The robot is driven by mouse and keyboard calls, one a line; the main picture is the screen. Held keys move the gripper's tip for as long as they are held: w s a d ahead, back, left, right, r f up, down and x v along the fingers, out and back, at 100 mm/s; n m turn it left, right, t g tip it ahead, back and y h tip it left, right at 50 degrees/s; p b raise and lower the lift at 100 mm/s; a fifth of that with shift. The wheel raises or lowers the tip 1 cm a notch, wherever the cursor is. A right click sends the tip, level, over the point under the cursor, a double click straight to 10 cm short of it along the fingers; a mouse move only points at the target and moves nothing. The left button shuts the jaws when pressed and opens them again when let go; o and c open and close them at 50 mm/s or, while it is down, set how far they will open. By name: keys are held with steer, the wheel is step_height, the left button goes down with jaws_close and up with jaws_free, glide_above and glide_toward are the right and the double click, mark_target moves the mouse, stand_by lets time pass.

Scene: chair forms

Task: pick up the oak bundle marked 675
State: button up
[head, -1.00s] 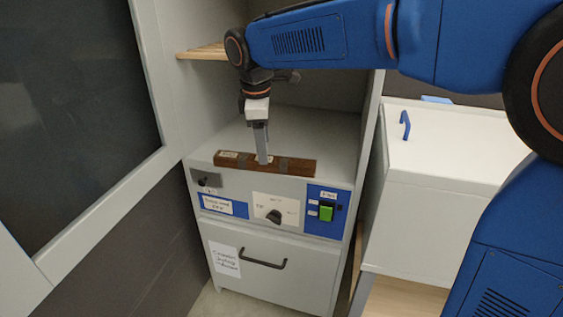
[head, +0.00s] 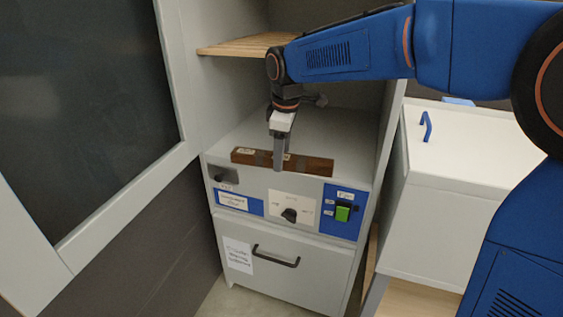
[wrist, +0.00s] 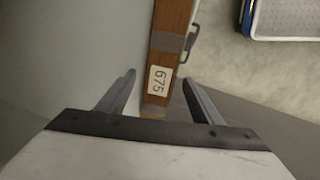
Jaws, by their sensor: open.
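The oak bundle (head: 308,165) is a long brown bar with grey bands, lying along the front edge of the grey cabinet top (head: 345,125). In the wrist view the bundle (wrist: 172,22) runs up the picture, and its white tag reads 675 (wrist: 159,80). My gripper (head: 279,168) points down at the bundle's middle in the head view and hides part of it. In the wrist view my gripper (wrist: 160,85) is open, with one finger on each side of the bundle's tagged end. I cannot tell whether the fingers touch it.
The cabinet front has a black knob (head: 289,215), a green switch (head: 342,213) and a drawer handle (head: 276,257). A wooden shelf (head: 245,46) is above at the back. A glass door (head: 85,110) stands at left. A white box (head: 455,150) is at right.

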steer(key=shift+f, duration=0.1)
steer(key=c, duration=1.5)
